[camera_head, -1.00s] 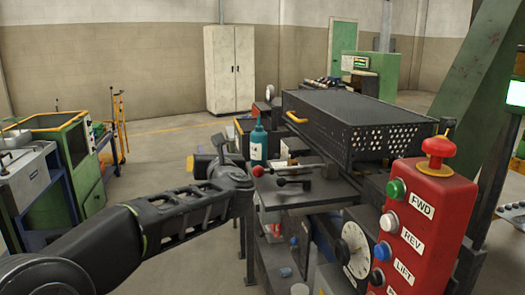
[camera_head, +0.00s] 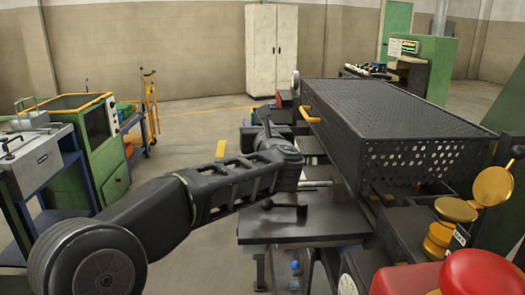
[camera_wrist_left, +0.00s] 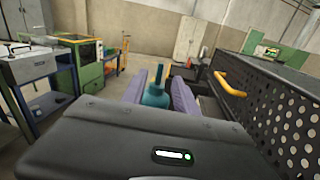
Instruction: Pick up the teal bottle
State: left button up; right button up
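The teal bottle (camera_wrist_left: 156,94) stands between the two purple-grey fingers of my left gripper (camera_wrist_left: 158,90) in the left wrist view, with its neck upward. The fingers lie close on both sides of it; whether they press on it I cannot tell. The lower part of the bottle is hidden behind the gripper body. In the head view I cannot make out the bottle, and my left arm covers the far left part of the dark bench plate (camera_head: 310,222). My right gripper is not in view.
A dark perforated housing (camera_head: 395,115) with a yellow handle (camera_head: 309,113) stands right of the arm. Yellow round parts (camera_head: 455,210) and a red part (camera_head: 470,272) are at the lower right. Green machines (camera_head: 90,150) stand left, a cabinet (camera_head: 271,50) behind. Floor between is clear.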

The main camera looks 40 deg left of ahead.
aim_at(253, 119)
pick_arm(q)
jog(key=shift+s, duration=0.15)
jog(key=shift+p+x, duration=0.35)
jog(key=shift+x, duration=1.05)
jog(key=shift+w+a+r, duration=0.1)
jog(key=shift+w+a, duration=0.15)
jog(key=shift+w, duration=0.05)
jog(key=p+x, duration=0.2)
jog(key=x, duration=0.1)
jog(key=shift+w+a, duration=0.5)
jog(key=shift+c, duration=0.3)
